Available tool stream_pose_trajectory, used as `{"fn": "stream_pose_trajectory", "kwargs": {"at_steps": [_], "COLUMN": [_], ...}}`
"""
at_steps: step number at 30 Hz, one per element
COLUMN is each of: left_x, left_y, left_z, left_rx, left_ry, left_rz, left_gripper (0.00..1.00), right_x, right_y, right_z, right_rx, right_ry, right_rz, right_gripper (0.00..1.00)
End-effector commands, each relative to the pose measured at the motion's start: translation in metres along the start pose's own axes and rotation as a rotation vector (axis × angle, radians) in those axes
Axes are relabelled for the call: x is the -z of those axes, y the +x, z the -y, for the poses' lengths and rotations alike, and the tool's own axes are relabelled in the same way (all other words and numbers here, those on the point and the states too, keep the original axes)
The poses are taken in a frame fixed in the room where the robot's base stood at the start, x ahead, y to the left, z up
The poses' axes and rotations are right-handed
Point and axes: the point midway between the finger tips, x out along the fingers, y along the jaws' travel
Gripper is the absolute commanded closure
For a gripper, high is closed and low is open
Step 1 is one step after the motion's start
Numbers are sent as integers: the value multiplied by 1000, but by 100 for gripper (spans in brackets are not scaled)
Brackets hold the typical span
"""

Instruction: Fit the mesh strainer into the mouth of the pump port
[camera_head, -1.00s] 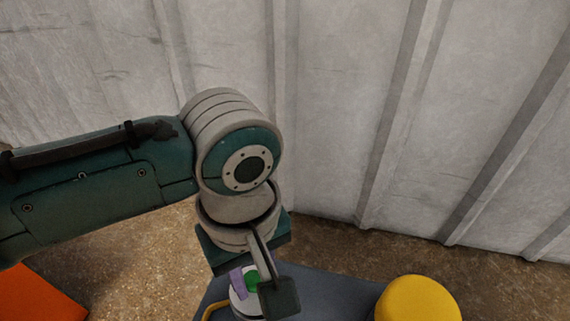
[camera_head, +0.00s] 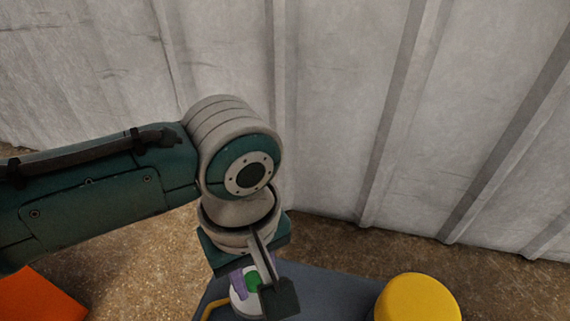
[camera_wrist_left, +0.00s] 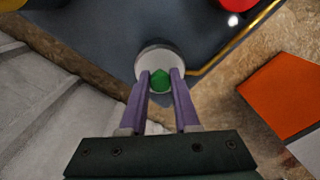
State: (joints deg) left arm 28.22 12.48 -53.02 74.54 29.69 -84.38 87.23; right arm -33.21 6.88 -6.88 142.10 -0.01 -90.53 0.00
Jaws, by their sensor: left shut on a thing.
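My left gripper (camera_wrist_left: 160,85) has purple fingers and is shut on a small green piece (camera_wrist_left: 160,80), which I take to be the grip of the mesh strainer. In the head view the green piece (camera_head: 254,282) shows beside a purple finger, partly hidden by my wrist. A round, pale grey-white body (camera_wrist_left: 158,57) lies directly beyond the fingertips; it also shows in the head view (camera_head: 245,305). I cannot tell whether it is the pump port or part of the strainer, nor whether any mesh sits in a mouth. My right gripper is not in view.
The pale body is over a dark blue-grey surface (camera_wrist_left: 105,28) with a yellow edge line (camera_wrist_left: 240,40). A yellow round thing (camera_head: 417,299) stands to the right. A red thing (camera_wrist_left: 236,4) and an orange panel (camera_wrist_left: 285,95) show in the wrist view. A pale ribbed wall (camera_head: 340,110) stands behind.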

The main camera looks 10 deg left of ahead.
Motion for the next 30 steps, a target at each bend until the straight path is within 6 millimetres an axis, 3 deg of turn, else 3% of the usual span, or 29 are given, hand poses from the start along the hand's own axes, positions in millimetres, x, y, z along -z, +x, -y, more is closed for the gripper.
{"fn": "stream_pose_trajectory", "kwargs": {"at_steps": [2, 3, 12, 21, 30], "left_x": [0, 0, 0, 0, 0], "left_y": [1, 1, 1, -5, -64], "left_z": [0, 0, 0, 0, 0], "left_rx": [0, -1, -1, 0, -3], "left_ry": [0, 0, 0, 0, 1], "left_rz": [0, 0, 0, 0, 0], "left_gripper": [100, 68, 35, 35, 35], "right_x": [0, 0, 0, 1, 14], "right_y": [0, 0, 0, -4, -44], "right_z": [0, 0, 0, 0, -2], "right_rx": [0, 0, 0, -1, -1], "right_ry": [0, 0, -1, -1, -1], "right_rz": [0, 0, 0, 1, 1], "right_gripper": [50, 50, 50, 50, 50]}}
